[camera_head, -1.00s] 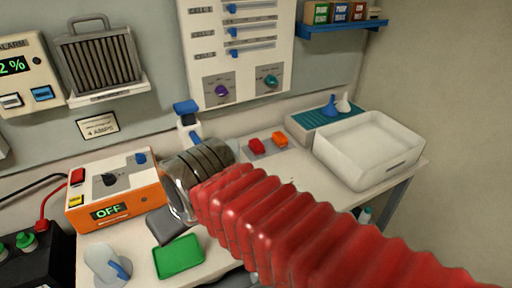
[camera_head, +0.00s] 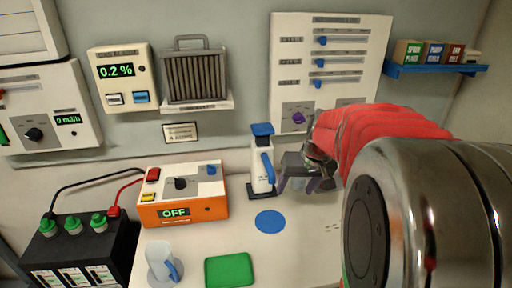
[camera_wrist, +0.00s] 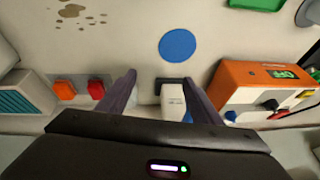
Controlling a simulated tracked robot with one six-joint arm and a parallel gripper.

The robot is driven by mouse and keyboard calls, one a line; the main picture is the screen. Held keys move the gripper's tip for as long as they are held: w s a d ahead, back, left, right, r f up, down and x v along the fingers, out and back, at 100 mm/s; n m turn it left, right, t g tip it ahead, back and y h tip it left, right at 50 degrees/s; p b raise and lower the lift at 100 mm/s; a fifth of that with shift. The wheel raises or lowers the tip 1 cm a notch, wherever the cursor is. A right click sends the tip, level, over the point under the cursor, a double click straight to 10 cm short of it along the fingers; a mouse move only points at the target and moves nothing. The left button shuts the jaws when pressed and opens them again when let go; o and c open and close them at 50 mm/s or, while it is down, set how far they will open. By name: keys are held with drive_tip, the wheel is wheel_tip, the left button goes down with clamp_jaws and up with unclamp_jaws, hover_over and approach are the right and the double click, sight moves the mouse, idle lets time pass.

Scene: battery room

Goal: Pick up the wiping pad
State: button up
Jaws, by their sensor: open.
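A flat, round blue disc (camera_head: 271,221) lies on the bench; it also shows in the wrist view (camera_wrist: 177,45). It may be the wiping pad, but I cannot tell for sure. My gripper (camera_head: 296,188) is open and hangs above the bench, behind and right of the disc in the head view. In the wrist view, my gripper's two dark fingers (camera_wrist: 159,80) stand apart with nothing held between them. A white bottle-like thing with a blue top (camera_head: 262,165) stands close left of my gripper; I cannot tell whether they touch.
An orange box reading OFF (camera_head: 182,211) stands left, with a black battery (camera_head: 80,248) beyond. A green tray (camera_head: 230,269) and a white cup with blue handle (camera_head: 161,260) are in front. Orange (camera_wrist: 64,90) and red (camera_wrist: 96,89) pieces and brown spots (camera_wrist: 72,12) show in the wrist view.

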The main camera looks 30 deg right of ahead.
drive_tip(key=w+d+f+t, duration=0.1)
drive_tip(key=w+d, duration=0.1)
drive_tip(key=d, duration=0.8)
drive_tip(key=w+d+f+n+h, duration=0.1)
drive_tip(key=w+d, duration=0.2)
drive_tip(key=d, duration=0.8)
drive_tip(key=shift+w+d+f+t, duration=0.2)
drive_tip(key=shift+f+t, duration=0.15)
drive_tip(key=shift+t, duration=0.05)
drive_tip(key=shift+x, duration=4.3)
drive_tip(key=shift+d, duration=0.15)
drive_tip(key=shift+d+x, duration=0.1)
drive_tip(key=shift+x, duration=1.2)
drive_tip(key=shift+d+x, duration=0.15)
drive_tip(key=shift+x, duration=1.15)
drive_tip(key=shift+r, duration=0.15)
drive_tip(key=shift+c, duration=0.3)
